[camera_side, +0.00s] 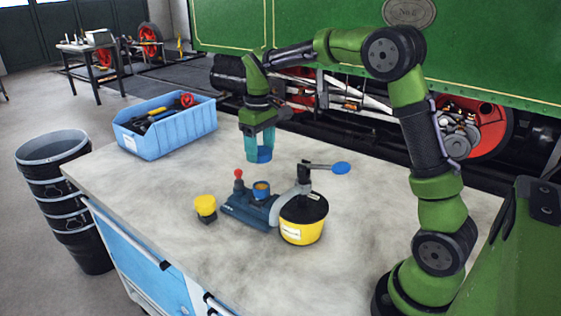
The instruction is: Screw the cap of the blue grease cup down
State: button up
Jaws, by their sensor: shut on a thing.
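The blue grease cup (261,189) stands on a dark blue fixture (246,210) on the bench. Its top looks open, with an orange-brown inside. My gripper (259,152) hangs above the cup, pointing down, with a clear gap between them. It is shut on a blue piece at its fingertips, which looks like the cap; the teal fingers hide most of it.
A red-knobbed lever (238,175) stands at the fixture's left. A yellow button box (206,208) sits further left. A yellow pot (301,222) and a blue-ended handle (341,168) are at the right. A blue tool crate (180,128) stands at the back left.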

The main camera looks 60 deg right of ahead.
jog(key=shift+a+f, duration=0.1)
jog(key=shift+f, duration=3.45)
